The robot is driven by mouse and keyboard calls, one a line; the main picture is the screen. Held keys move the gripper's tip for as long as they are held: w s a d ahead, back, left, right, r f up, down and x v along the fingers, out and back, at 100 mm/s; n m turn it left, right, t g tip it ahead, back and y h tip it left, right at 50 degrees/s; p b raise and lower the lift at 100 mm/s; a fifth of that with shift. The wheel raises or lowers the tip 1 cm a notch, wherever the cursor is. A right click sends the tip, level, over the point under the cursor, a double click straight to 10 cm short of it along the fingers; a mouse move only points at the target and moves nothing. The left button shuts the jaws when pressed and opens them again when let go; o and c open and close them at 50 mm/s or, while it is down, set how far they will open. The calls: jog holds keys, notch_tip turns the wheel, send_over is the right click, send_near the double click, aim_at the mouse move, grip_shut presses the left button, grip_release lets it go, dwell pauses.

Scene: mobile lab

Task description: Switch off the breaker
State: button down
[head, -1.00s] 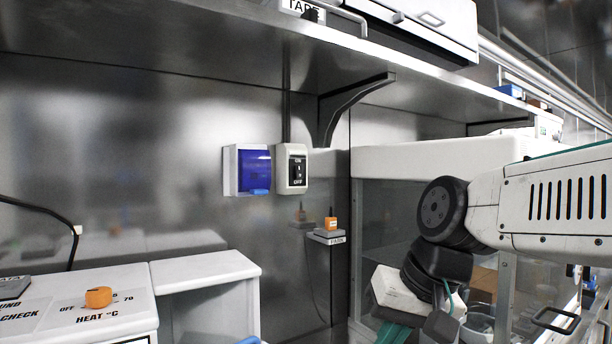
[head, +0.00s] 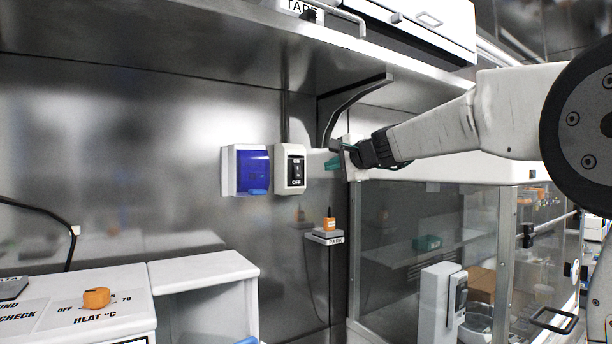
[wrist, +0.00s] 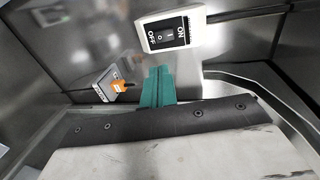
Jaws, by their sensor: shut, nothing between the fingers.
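The breaker (head: 291,169) is a white box on the metal wall with a dark switch marked ON at the top and OFF at the bottom. In the wrist view the breaker (wrist: 172,32) appears turned, near the top, with the switch facing me. I cannot tell which way the switch is set. My gripper (head: 332,163), with teal fingers, is just right of the breaker in the head view. In the wrist view my gripper (wrist: 157,84) is shut and empty, below the breaker in the picture and apart from it.
A box with a blue cover (head: 252,171) is directly left of the breaker. A small PARK ledge (head: 325,238) holds an orange-topped item (head: 329,224) below. A shelf bracket (head: 345,105) and a glass-fronted cabinet (head: 410,235) are near my arm. A heater with an orange knob (head: 96,298) stands lower left.

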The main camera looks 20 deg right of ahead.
aim_at(299, 177)
jog(key=x, duration=1.4)
jog(key=shift+w+a+f, duration=0.1)
jog(key=shift+w+a, duration=0.05)
jog(key=shift+f, duration=0.1)
jog(key=shift+s+f, duration=0.15)
jog(key=shift+s, duration=0.25)
jog(key=s+d+f, duration=0.2)
jog(key=s+d, duration=0.2)
jog(key=s, duration=0.8)
jog(key=shift+s+d, duration=0.2)
jog(key=shift+s, duration=0.05)
